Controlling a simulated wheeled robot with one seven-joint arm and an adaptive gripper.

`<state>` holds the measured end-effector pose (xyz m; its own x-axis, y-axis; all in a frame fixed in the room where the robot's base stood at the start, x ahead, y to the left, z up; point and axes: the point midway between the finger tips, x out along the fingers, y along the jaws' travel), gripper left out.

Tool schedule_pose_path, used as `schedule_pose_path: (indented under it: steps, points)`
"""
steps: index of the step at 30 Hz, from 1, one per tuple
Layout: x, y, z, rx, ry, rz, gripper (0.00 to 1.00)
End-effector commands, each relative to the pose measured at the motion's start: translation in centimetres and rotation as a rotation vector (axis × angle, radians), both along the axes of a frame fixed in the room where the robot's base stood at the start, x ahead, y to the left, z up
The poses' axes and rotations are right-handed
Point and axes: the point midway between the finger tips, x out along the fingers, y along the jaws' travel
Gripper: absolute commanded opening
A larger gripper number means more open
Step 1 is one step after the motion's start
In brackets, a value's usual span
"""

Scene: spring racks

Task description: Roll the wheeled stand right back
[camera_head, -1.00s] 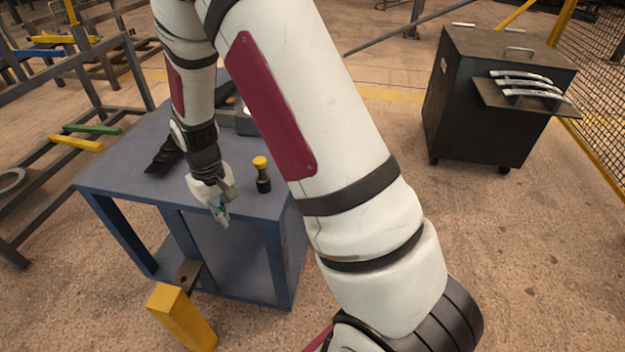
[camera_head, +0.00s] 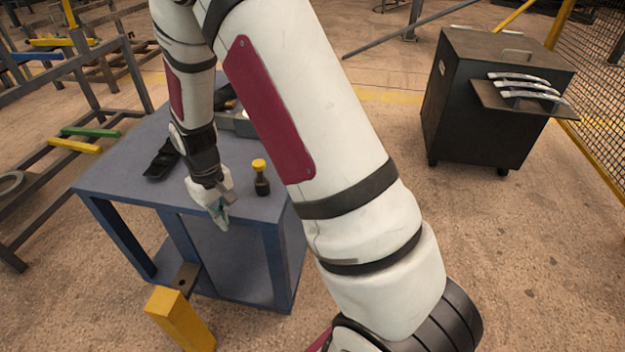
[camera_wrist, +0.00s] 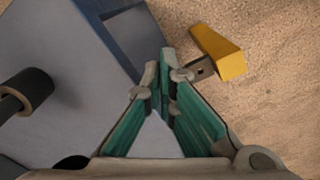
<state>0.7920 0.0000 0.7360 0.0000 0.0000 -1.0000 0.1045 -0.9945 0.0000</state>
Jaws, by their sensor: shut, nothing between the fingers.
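A dark box-shaped stand on small casters (camera_head: 465,110) is on the floor at the right of the head view, with handles on its top and a side shelf. A blue table-like stand (camera_head: 110,172) is at the left; I cannot see wheels under it. My gripper (camera_head: 221,216) is over the front edge of the blue stand, pointing down. In the wrist view its green-padded fingers (camera_wrist: 160,68) meet at the tips, shut and empty, above the blue top's edge (camera_wrist: 110,50). I cannot tell whether they touch it.
A yellow post with a dark bracket (camera_head: 180,318) stands at the blue stand's front; it also shows in the wrist view (camera_wrist: 220,55). A yellow-capped black bottle-like item (camera_head: 261,178) is on the blue top. Racks stand left, mesh fence right. Floor between the stands is open.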

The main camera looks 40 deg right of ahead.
Motion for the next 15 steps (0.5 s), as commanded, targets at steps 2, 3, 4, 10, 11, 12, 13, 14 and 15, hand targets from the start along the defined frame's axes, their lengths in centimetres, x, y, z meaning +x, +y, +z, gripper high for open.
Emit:
schedule_pose_path:
  steps: [2, 3, 4, 10, 11, 12, 13, 14, 15]
  points:
    - [0.0, 0.0, 0.0, 0.0, 0.0, 0.0, 0.0]
    - [0.0, 0.0, 0.0, 0.0, 0.0, 0.0, 0.0]
    - [0.0, 0.0, 0.0, 0.0, 0.0, 0.0, 0.0]
    - [0.0, 0.0, -0.02, 0.0, 0.0, 0.0, 0.0]
    - [0.0, 0.0, -0.04, 0.0, 0.0, 0.0, 0.0]
    - [0.0, 0.0, -0.11, 0.0, 0.0, 0.0, 0.0]
    - [0.0, 0.0, -0.19, 0.0, 0.0, 0.0, 0.0]
    - [0.0, 0.0, -0.29, 0.0, 0.001, 0.0, 0.0]
    - [-0.01, 0.0, -0.46, 0.0, 0.001, 0.0, 0.0]
